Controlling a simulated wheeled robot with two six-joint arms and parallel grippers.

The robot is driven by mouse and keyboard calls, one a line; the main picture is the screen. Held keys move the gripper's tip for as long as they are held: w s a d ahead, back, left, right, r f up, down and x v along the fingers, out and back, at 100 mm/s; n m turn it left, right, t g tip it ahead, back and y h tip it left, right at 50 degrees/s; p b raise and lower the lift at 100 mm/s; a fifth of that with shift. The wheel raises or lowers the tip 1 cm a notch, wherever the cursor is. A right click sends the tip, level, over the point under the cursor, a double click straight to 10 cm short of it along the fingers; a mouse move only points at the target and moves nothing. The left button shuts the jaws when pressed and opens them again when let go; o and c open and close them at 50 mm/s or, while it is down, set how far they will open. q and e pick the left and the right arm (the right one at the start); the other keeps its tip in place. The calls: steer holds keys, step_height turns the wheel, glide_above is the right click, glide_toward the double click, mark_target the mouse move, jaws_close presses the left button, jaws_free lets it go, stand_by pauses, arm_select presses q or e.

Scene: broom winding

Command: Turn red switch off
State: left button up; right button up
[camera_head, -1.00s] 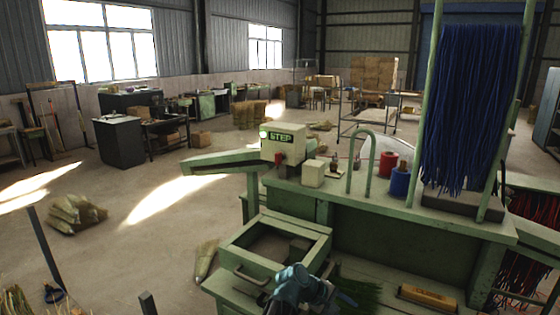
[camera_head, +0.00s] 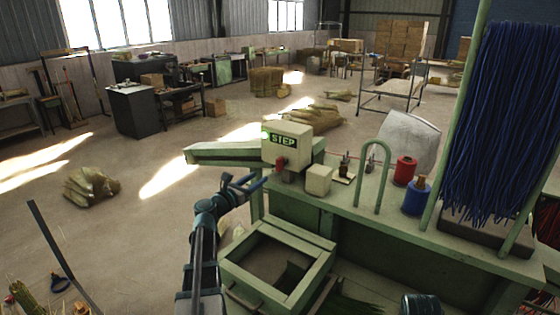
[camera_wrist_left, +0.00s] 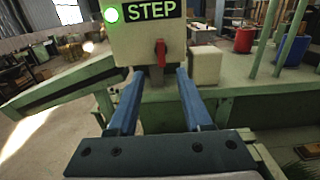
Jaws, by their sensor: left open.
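The red switch (camera_head: 281,163) is a small red lever on the front of a cream control box (camera_head: 287,145) labelled STEP, with a lit green lamp. In the left wrist view the red switch (camera_wrist_left: 161,50) points upright, ahead of and between the fingers. My left gripper (camera_head: 257,183) is open and empty, in front of and below the box. In the left wrist view its two blue fingers (camera_wrist_left: 155,100) are spread apart, and I see no contact with the switch. Part of my right arm shows at the bottom edge in the head view; its gripper is not visible.
A green bench (camera_head: 345,205) carries a small cream block (camera_head: 318,179), a green hoop (camera_head: 370,172), a red spool (camera_head: 404,171) and a blue spool (camera_head: 416,196). Blue strands (camera_head: 480,120) hang at right. An open green drawer (camera_head: 285,244) lies below the box.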

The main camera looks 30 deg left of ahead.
mark_target(277, 165)
arm_select(q)
steer(key=w, duration=0.9)
steer(key=w+d, duration=0.1)
steer(key=w, duration=0.3)
steer(key=shift+w+d, duration=0.1)
steer(key=shift+w, duration=0.25)
jaws_close()
